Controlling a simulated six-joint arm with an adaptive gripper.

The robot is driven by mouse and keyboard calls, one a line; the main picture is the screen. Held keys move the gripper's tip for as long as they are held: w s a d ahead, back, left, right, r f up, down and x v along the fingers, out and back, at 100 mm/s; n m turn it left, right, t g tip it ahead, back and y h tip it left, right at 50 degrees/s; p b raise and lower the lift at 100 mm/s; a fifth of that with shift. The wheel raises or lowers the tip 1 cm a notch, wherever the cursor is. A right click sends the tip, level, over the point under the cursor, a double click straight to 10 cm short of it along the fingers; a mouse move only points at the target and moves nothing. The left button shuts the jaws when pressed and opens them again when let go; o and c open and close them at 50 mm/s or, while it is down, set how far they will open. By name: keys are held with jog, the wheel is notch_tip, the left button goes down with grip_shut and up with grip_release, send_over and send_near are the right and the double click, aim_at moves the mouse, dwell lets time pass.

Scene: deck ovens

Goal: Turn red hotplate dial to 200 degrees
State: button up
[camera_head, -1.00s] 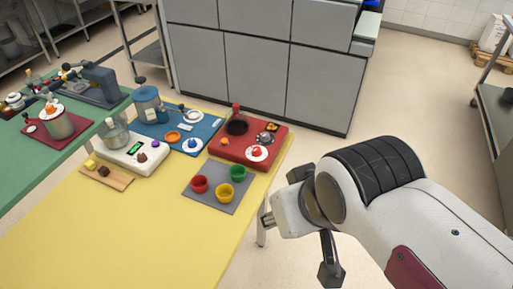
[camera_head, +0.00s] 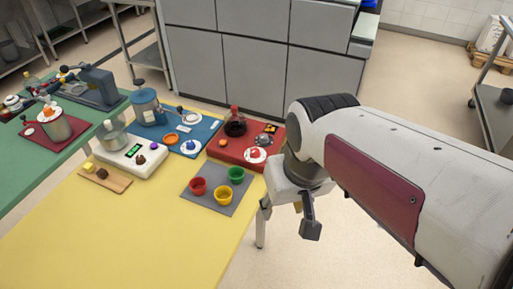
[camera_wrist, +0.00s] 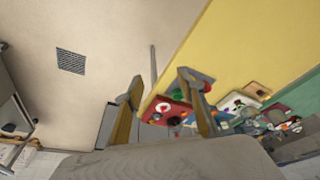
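The red hotplate (camera_head: 222,152) sits near the far right corner of the yellow table. Its dial (camera_head: 256,155) appears as a white disc with a red knob at the near right of the plate; its setting is too small to read. In the wrist view the hotplate (camera_wrist: 179,107) and dial (camera_wrist: 164,107) show between my fingers, some distance off. My gripper (camera_head: 288,218) is open and empty, right of the hotplate beside the table's right edge, apart from the dial. In the wrist view my gripper (camera_wrist: 160,80) shows both fingers spread.
A dark round vessel (camera_head: 235,127) stands on the hotplate. A grey mat (camera_head: 207,208) with red, yellow and green cups lies in front. A blue board (camera_head: 207,131) and a white scale (camera_head: 137,167) are to the left. Floor right of the table is free.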

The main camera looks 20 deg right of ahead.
jog(key=w+d+f+g, duration=0.1)
jog(key=w+f, duration=0.1)
jog(key=w, duration=0.3)
jog(key=w+d+f, duration=0.2)
jog(key=w+f, duration=0.1)
jog(key=w, duration=0.3)
jog(key=n+t+y, duration=0.2)
jog(key=n, duration=0.4)
send_near(256, 150)
jog(key=shift+w+a+f, duration=0.15)
jog(key=shift+a+f, duration=0.1)
jog(key=shift+f, duration=0.05)
jog(key=shift+x, duration=3.85)
jog(key=shift+d, duration=0.1)
jog(key=c, duration=1.1)
